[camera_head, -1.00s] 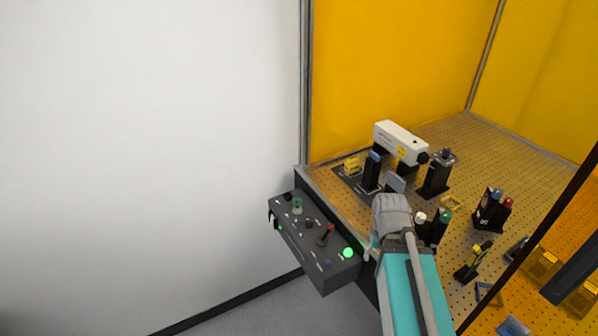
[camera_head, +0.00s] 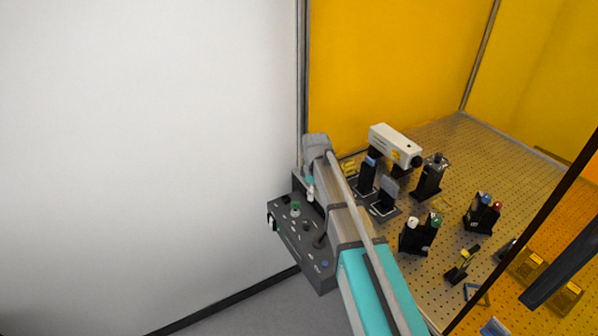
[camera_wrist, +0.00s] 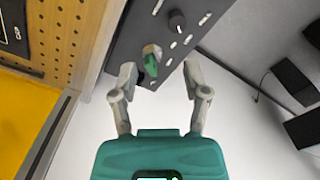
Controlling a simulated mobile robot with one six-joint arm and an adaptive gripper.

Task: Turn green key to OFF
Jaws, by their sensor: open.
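The green key (camera_head: 295,208) stands on the top of the dark control box (camera_head: 318,274) at the table's left edge. In the wrist view the green key (camera_wrist: 151,64) sits between my open fingers, nearer the left one, and looks apart from both. My gripper (camera_wrist: 163,76) is open and empty, facing the box panel. In the head view my arm reaches over the right part of the box, and my gripper's fingers are mostly hidden. The key's labels are too small to read.
A black knob (camera_wrist: 177,21) sits near the green key on the panel. The perforated table (camera_head: 455,205) holds a white laser unit (camera_head: 395,146) and several optic mounts close to my arm. A yellow curtain (camera_head: 400,60) stands behind. The white wall side is clear.

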